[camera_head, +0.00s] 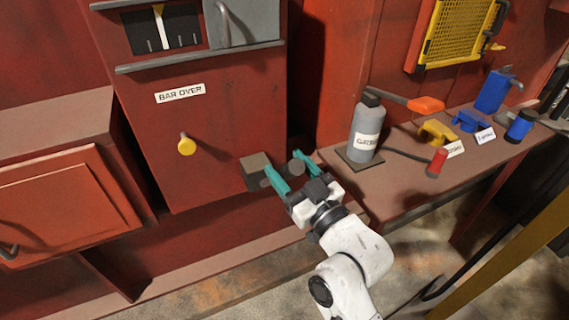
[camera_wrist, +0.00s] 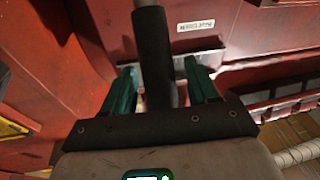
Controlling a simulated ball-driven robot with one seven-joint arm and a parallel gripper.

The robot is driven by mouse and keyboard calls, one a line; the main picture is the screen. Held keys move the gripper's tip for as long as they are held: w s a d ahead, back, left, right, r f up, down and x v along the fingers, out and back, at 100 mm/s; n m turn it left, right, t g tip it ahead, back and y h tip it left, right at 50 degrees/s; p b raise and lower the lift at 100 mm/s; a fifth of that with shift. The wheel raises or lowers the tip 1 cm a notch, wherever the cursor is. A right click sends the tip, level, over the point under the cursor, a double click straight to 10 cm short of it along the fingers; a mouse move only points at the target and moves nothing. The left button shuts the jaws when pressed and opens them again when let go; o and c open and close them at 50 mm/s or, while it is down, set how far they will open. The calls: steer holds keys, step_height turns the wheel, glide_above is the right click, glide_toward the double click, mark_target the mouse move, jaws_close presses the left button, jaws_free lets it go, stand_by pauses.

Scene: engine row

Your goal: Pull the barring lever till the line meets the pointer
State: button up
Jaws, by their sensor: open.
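The lever's dark cylindrical grip (camera_wrist: 153,60) stands between the two teal fingers of my gripper (camera_wrist: 155,88) in the wrist view, with a gap on both sides. A paler rod shows above the grip. In the head view my open gripper (camera_head: 284,172) is at the lower right of the red "BAR OVER" cabinet (camera_head: 225,110), beside a grey block (camera_head: 257,168); the lever is mostly hidden there. The yellow pointer (camera_head: 158,9) is at the top of the dark window (camera_head: 142,34). A long white line (camera_head: 164,32) runs below it, with shorter marks beside; the exact alignment is hard to tell.
A yellow knob (camera_head: 186,145) sticks out of the cabinet. To the right, a bench (camera_head: 390,190) carries a grey bottle (camera_head: 367,125), an orange-ended tool (camera_head: 426,105), a yellow item (camera_head: 436,131) and blue items (camera_head: 494,90). Open floor (camera_head: 260,275) lies in front.

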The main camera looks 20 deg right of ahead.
steer(key=b+v, duration=0.1)
steer(key=v, duration=0.8)
stand_by(1.0)
